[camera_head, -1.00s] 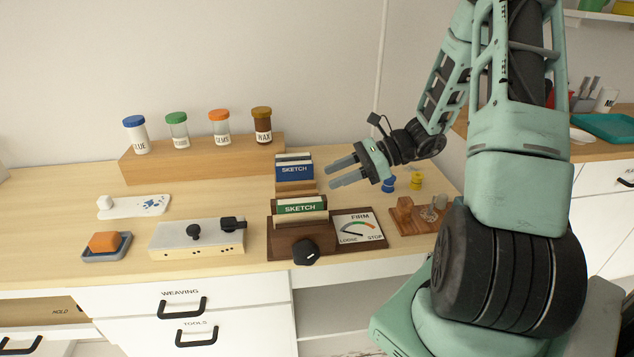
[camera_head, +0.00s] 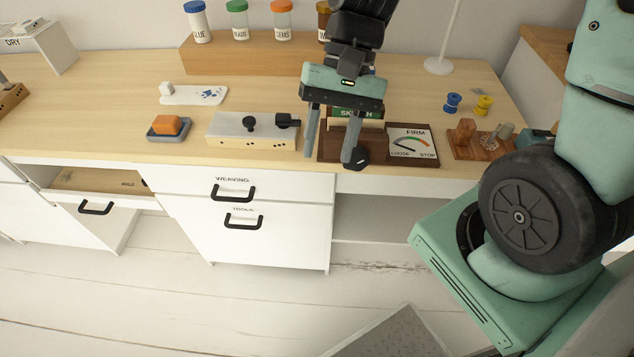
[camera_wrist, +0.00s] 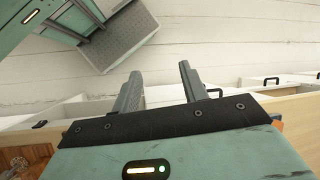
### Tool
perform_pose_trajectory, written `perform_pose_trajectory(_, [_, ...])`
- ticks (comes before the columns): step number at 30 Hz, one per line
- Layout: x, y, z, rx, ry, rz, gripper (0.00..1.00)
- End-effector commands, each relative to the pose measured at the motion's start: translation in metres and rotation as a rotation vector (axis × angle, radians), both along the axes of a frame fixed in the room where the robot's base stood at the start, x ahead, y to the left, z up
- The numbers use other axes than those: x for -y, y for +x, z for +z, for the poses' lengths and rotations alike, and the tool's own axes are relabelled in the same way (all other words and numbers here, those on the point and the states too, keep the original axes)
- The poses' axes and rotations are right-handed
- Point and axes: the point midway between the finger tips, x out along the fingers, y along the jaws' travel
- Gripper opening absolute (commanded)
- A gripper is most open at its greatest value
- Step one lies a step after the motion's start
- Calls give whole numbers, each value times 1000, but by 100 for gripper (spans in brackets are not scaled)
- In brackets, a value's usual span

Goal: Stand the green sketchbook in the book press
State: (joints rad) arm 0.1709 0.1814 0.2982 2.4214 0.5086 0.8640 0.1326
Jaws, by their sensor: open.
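The book press (camera_head: 428,161) is a dark wooden base on the desk with a FIRM/LOOSE/STOP dial (camera_head: 411,144) and a black knob (camera_head: 361,160) at its front. The green sketchbook (camera_head: 353,113) stands upright in the press; only part of its label shows behind my gripper. My gripper (camera_head: 331,155) is open and empty, fingers pointing down in front of the press in the head view. Its right finger overlaps the knob there; I cannot tell whether they touch. The wrist view shows my open gripper (camera_wrist: 160,72) with nothing between its fingers.
A white-topped box (camera_head: 250,132) with black knobs stands left of the press. An orange block on a tray (camera_head: 152,137) lies farther left. A wooden riser (camera_head: 250,56) with jars is behind. Right are a wooden board (camera_head: 467,153), a blue spool (camera_head: 453,103) and a yellow spool (camera_head: 484,105).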

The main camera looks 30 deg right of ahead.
Motion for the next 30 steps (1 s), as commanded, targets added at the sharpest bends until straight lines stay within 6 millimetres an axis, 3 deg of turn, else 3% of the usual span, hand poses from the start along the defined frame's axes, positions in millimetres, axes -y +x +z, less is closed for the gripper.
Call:
perform_pose_trajectory(1, [-15,-15,3,65,-36,155,43])
perform_pose_trajectory(6, [-47,-53,12,285,-122,616,43])
perform_pose_trajectory(12, [-66,-78,19,461,-157,953,43])
perform_pose_trajectory(16, [-70,-83,21,503,-163,1029,43])
perform_pose_trajectory(26, [-71,-83,21,505,-163,1032,43])
perform_pose_trajectory(30, [-71,-83,42,505,-162,1031,43])
